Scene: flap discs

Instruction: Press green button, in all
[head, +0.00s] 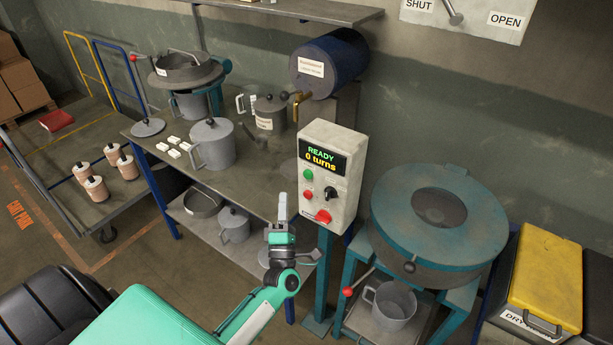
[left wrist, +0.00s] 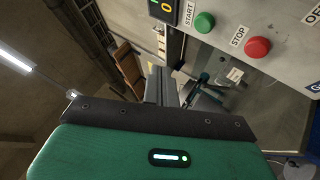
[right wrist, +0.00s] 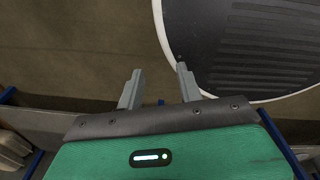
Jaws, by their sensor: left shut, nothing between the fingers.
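The green button (head: 308,174) is on the front of a pale control box (head: 345,150), above a red button (head: 308,195). The box's display (head: 321,158) reads "READY 0 turns". In the left wrist view the green button (left wrist: 205,22) is labelled START and the red button (left wrist: 257,47) STOP. My left gripper (head: 282,198) is shut and empty, pointing up, just left of the box and lower than the green button. Its fingers (left wrist: 165,85) look apart from the button. My right gripper (right wrist: 158,80) is open and empty; it shows only in the right wrist view.
The box also carries a black knob (head: 330,193) and a larger red button (head: 323,216). A steel bench (head: 225,180) with pots stands left. A round teal-topped machine (head: 440,215) stands right, beside a yellow-lidded bin (head: 547,265). A dark rounded surface (right wrist: 250,45) lies beyond my right fingers.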

